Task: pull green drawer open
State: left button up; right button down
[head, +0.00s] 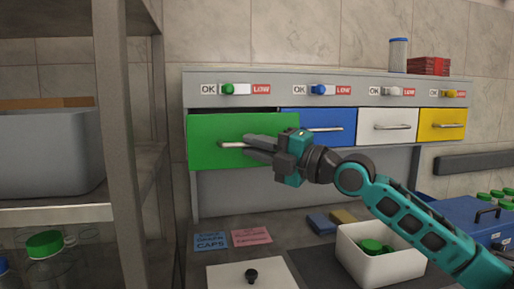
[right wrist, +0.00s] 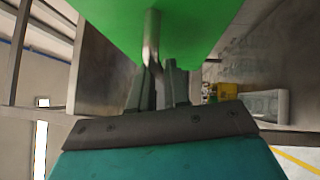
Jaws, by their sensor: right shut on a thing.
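The green drawer (head: 215,128) is at the left end of the drawer row in the head view. Its front stands out from the unit, with a dark gap along its top edge, so it is partly open. My right gripper (head: 248,145) is shut on its metal bar handle (head: 229,145). In the right wrist view, the green front (right wrist: 195,25) fills the top, and the handle (right wrist: 151,40) runs down between the fingers of the gripper (right wrist: 158,80). My left gripper is in neither view.
Blue (head: 318,121), white (head: 387,121) and yellow (head: 443,122) drawers sit to the right, closed. A grey shelf post (head: 119,130) stands close on the left. Below are a white bin (head: 393,262) with green caps, a blue toolbox (head: 460,216) and pink and blue notes.

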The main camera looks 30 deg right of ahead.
jog(key=c, duration=1.2)
grip_release()
jog(key=shift+o, duration=0.2)
jog(key=shift+d+f, duration=0.1)
